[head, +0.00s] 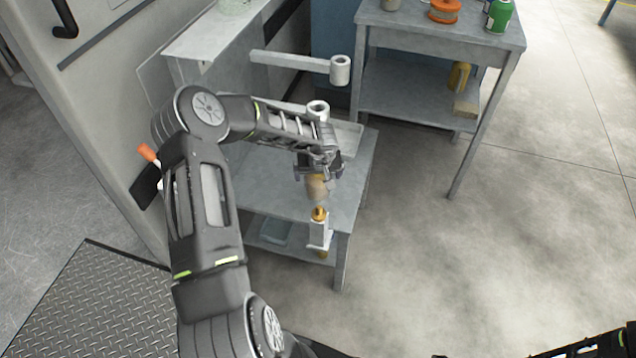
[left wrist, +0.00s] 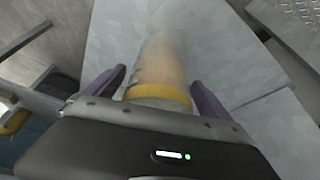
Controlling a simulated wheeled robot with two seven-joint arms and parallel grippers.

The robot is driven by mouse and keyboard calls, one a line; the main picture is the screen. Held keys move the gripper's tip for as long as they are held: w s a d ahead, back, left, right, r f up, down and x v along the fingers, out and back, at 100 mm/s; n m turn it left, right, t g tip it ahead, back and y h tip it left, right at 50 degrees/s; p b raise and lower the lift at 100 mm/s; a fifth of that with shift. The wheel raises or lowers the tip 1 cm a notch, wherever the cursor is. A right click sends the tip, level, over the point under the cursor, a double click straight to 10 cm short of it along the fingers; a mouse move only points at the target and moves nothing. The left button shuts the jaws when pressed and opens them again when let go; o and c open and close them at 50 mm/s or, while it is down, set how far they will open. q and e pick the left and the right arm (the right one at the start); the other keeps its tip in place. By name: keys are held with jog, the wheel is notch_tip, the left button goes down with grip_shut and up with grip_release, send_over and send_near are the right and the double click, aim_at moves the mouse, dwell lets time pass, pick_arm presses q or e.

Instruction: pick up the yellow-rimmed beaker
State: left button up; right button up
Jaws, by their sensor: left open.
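The yellow-rimmed beaker is a brownish, translucent cylinder below my left gripper in the head view (head: 317,188). In the left wrist view the beaker (left wrist: 160,68) stands between the two purple fingers, its yellow rim (left wrist: 160,96) close to the palm. My left gripper (head: 319,172) is open around the beaker; in the left wrist view gaps show between the fingers (left wrist: 158,88) and its sides. The beaker's far end is blurred in the left wrist view. My right gripper is not in view.
The grey table (head: 270,185) is below my left arm. A pale bracket with a yellow top (head: 319,230) sits at its front edge. Metal arms with ring ends (head: 340,70) stick out behind. A second table (head: 440,28) holds an orange reel (head: 443,10) and a green can (head: 499,16). Open floor lies right.

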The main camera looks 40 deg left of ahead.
pick_arm(q)
jog(key=shift+w+a+f, duration=0.15)
jog(key=shift+f, duration=0.25)
jog(key=shift+c, duration=0.4)
jog(key=shift+r, duration=0.1)
jog(key=c, duration=1.8)
